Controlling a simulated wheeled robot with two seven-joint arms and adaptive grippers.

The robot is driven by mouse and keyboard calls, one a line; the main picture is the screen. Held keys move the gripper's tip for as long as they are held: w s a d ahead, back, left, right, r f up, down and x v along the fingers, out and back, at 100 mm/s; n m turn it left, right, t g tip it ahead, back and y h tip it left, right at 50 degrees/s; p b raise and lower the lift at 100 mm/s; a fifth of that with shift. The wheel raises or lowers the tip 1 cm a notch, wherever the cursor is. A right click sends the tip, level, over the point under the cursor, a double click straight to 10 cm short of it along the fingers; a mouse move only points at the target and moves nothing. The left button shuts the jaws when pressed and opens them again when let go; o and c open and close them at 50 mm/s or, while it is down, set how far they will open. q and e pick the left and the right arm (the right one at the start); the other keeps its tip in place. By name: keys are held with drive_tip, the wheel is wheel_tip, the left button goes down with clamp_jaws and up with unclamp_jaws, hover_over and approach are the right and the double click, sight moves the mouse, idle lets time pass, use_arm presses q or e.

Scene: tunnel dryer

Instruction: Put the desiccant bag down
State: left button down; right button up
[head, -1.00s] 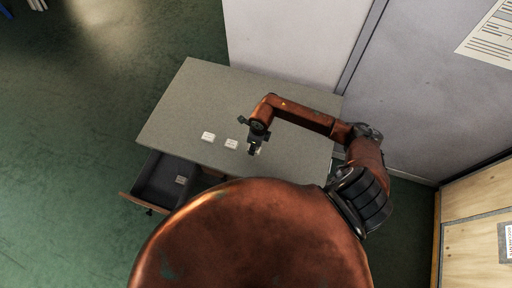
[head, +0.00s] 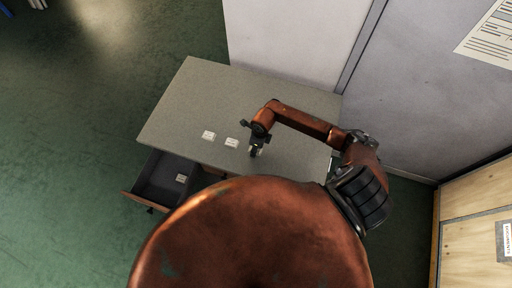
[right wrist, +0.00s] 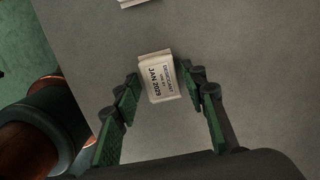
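A white desiccant bag (right wrist: 161,80), printed "JAN 2029", lies on the grey table top between the fingertips of my right gripper (right wrist: 166,86) in the right wrist view. The green fingers stand apart, with a gap visible beside the bag on the left; contact on the right is unclear. In the head view the right gripper (head: 256,152) is low over the table's front part, and the bag there is mostly hidden. Two similar white bags lie to its left, a nearer one (head: 231,142) and a farther one (head: 208,135). My left gripper is not in view.
The grey table (head: 190,95) is clear at the back and left. An open dark drawer (head: 160,172) juts out at the front left, with a small white bag (head: 181,178) inside. A pale wall panel (head: 290,40) stands behind the table; a wooden crate (head: 475,215) is at right.

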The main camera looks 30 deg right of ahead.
drive_tip(key=shift+o, duration=0.7)
drive_tip(key=shift+r, duration=0.55)
wheel_tip(320, 180, up, 11)
drive_tip(key=s+b, duration=0.1)
drive_tip(key=shift+d+b, duration=0.35)
drive_tip(key=shift+d, duration=0.1)
